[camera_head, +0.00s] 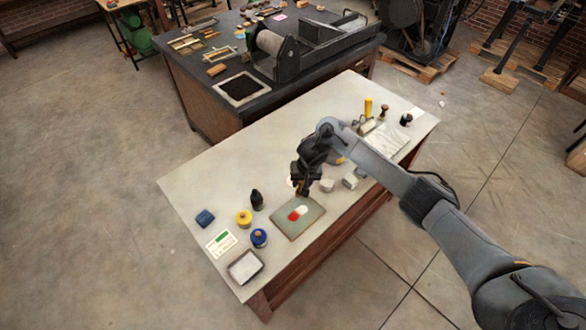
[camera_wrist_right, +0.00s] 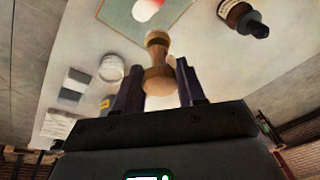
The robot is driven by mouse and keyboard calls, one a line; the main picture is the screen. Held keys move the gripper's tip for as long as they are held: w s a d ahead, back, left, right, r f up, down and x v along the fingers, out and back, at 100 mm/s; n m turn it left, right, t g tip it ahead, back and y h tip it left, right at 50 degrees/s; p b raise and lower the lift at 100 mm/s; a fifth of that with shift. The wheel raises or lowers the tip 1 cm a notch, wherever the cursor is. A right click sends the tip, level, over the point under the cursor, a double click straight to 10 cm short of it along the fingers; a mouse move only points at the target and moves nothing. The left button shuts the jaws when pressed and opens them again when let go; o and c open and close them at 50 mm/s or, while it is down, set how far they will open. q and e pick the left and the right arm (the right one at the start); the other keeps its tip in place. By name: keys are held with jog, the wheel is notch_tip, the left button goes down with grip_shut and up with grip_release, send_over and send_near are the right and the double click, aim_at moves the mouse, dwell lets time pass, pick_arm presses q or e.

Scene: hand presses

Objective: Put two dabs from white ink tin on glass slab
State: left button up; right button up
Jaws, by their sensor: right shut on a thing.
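My right gripper (camera_head: 303,190) is shut on a wooden-handled tool (camera_wrist_right: 158,62), which stands between its two fingers in the right wrist view. The gripper is just behind the glass slab (camera_head: 288,227). The slab carries a red dab (camera_head: 293,216) and a white dab (camera_head: 302,210) side by side. A round, pale, tin-like thing (camera_head: 327,186) stands right of the gripper and also shows in the right wrist view (camera_wrist_right: 111,68). Another white thing (camera_head: 290,182) is partly hidden behind the gripper. I cannot tell which is the white ink tin. My left gripper is out of view.
A dark bottle (camera_head: 256,200), yellow tin (camera_head: 244,217), blue tin (camera_head: 259,238) and shallow tray (camera_head: 245,267) stand left of the slab. Pale blocks (camera_head: 350,181) are to the right. The table's (camera_head: 215,170) back left is clear.

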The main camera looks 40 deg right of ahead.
jog(key=shift+s+f, duration=0.3)
jog(key=shift+f, duration=0.6)
jog(key=shift+s+f+b, duration=0.15)
jog(key=shift+f+b, duration=0.1)
jog(key=shift+b, duration=0.05)
jog(key=b+x, duration=0.2)
jog(key=s+b+x, duration=0.1)
jog(key=b+x, duration=0.1)
jog(key=b, duration=0.1)
jog(key=shift+w+f+b, duration=0.1)
jog(key=shift+f+b, duration=0.15)
jog(key=shift+b, duration=0.1)
jog(key=shift+f+b, duration=0.6)
jog(key=shift+b, duration=0.25)
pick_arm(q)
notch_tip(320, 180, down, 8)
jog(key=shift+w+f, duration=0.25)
pick_arm(e)
jog(key=shift+f, duration=0.1)
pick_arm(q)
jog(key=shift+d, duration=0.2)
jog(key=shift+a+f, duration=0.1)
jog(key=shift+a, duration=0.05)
pick_arm(e)
jog(key=shift+f, duration=0.6)
